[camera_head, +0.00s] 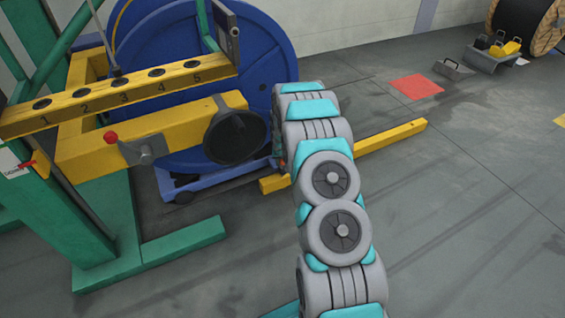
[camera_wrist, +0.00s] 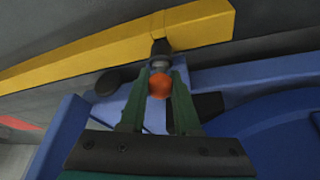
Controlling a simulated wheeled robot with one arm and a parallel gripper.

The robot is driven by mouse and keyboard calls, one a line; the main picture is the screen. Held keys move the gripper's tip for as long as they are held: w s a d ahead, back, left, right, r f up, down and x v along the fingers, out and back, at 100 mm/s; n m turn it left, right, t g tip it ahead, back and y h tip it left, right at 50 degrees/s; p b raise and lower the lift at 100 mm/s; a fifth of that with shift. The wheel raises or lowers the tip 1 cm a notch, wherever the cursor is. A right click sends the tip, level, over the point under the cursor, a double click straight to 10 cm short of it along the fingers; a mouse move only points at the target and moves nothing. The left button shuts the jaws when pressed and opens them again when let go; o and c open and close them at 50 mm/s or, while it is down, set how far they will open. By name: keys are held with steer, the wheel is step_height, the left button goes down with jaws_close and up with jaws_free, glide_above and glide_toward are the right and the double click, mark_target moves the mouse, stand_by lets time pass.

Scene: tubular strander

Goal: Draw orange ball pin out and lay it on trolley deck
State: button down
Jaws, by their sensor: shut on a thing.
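In the wrist view, the orange ball pin (camera_wrist: 159,87) has its ball between the two dark green fingers of my gripper (camera_wrist: 163,76), which is shut on it. A short grey shank runs from the ball toward a dark fitting (camera_wrist: 160,47) at the yellow beam (camera_wrist: 90,60). I cannot tell whether the shank is still inside that fitting.
A yellow arm with a dark cone (camera_head: 235,137) and a red-knobbed lever (camera_head: 111,137) juts out at left. A numbered yellow rail (camera_head: 120,92) and green frame (camera_head: 108,220) stand beside it. The blue reel (camera_head: 272,42) rises behind.

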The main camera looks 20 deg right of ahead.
steer(key=shift+r, duration=0.15)
steer(key=shift+r+p, duration=0.85)
steer(key=shift+r, duration=3.8)
